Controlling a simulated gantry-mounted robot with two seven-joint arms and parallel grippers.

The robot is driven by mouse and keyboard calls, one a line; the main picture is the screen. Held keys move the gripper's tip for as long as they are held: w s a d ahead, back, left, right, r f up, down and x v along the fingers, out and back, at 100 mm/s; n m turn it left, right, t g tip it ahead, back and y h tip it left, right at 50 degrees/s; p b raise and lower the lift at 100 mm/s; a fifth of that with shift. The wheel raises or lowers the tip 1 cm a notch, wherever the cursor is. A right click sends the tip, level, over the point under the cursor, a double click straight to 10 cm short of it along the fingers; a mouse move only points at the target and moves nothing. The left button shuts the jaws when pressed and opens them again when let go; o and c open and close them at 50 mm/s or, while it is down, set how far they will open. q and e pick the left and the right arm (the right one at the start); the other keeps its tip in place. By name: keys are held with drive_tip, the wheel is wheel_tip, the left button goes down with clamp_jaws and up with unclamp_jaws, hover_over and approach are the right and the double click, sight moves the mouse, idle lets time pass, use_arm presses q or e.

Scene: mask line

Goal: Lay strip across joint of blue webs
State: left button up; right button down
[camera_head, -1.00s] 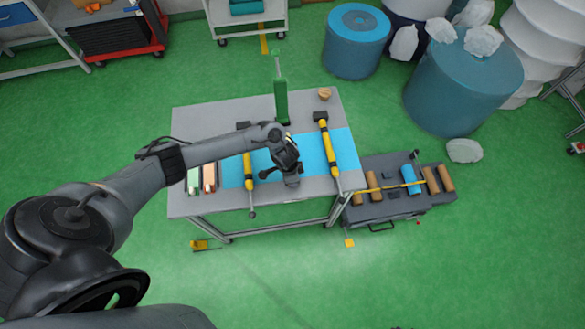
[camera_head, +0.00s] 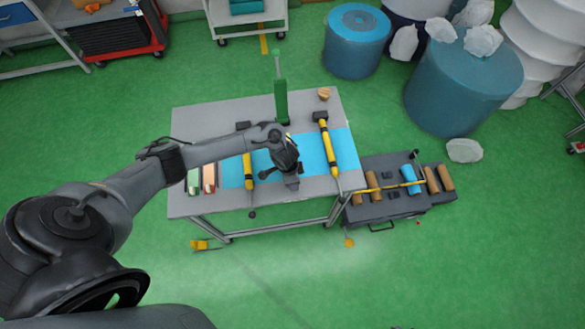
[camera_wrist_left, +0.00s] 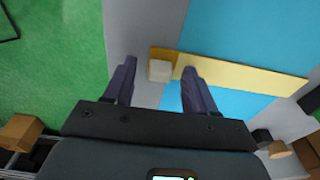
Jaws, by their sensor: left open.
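The blue webs (camera_head: 312,152) lie flat on the grey table and run from left to right. In the left wrist view, a pale yellow strip (camera_wrist_left: 250,77) lies across the blue web (camera_wrist_left: 262,35), with blue on both sides of it. In the head view, my left gripper (camera_head: 290,180) is over the table's front middle and hides what lies beneath.
Two yellow bars with black ends, left (camera_head: 248,172) and right (camera_head: 328,145), cross the webs. A green post (camera_head: 281,100) stands at the back. Green (camera_head: 194,181) and reddish (camera_head: 210,178) pieces lie at the left. A dark case (camera_head: 390,207) with rolls stands right of the table.

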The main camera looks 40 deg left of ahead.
use_arm(q)
wheel_tip(320, 180, up, 10)
drive_tip(key=s+p, duration=0.1)
drive_tip(key=p, duration=0.1)
drive_tip(key=s+d+f+g+h+p, duration=0.3)
drive_tip(key=s+d, duration=0.5)
drive_tip(key=s, duration=0.6)
drive_tip(key=s+d+r+n+t+h+p, duration=0.1)
drive_tip(key=s+d+r+t+p, duration=0.15)
drive_tip(key=d, duration=0.35)
drive_tip(key=s+d+r+n+t+p, duration=0.1)
drive_tip(key=s+d+r+n, duration=0.15)
drive_tip(key=d, duration=0.45)
drive_tip(key=w+a+r+n+t+y+p, duration=0.2)
drive_tip(key=a+r+y, duration=0.2)
drive_tip(key=a+r, duration=1)
drive_tip(key=shift+w+a+r+y, duration=0.25)
drive_tip(key=shift+r+y, duration=0.05)
drive_tip(key=shift+r, duration=1.55)
